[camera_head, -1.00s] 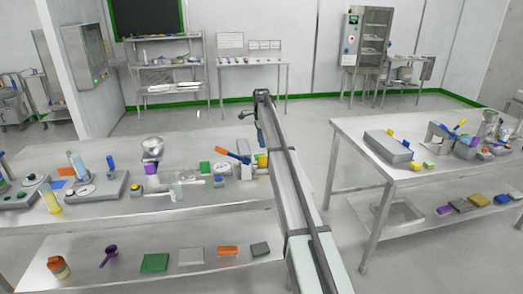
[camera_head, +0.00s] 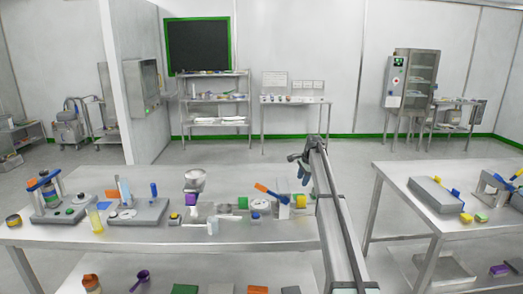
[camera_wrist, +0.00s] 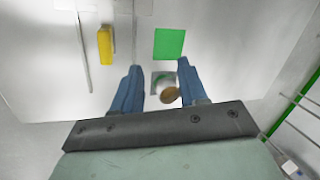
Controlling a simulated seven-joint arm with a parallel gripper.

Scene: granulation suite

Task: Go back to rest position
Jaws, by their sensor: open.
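My gripper (camera_head: 303,172) is at the far end of my outstretched arm, at the right end of the left workbench in the head view. In the wrist view my gripper (camera_wrist: 159,68) shows two blue fingers spread apart with a gap between them. A small round tan-and-white item (camera_wrist: 170,94) appears in that gap, seemingly beyond the fingers and not gripped. A green square (camera_wrist: 169,43) and a yellow block (camera_wrist: 105,45) lie ahead of the fingers. No object is seen held.
The left workbench (camera_head: 270,236) carries bench devices, a grey base with an orange-and-blue lever (camera_head: 272,194), and small blocks. A right table (camera_head: 458,228) holds a grey box (camera_head: 435,194). A gap separates the two tables. Shelving (camera_head: 216,98) stands by the back wall.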

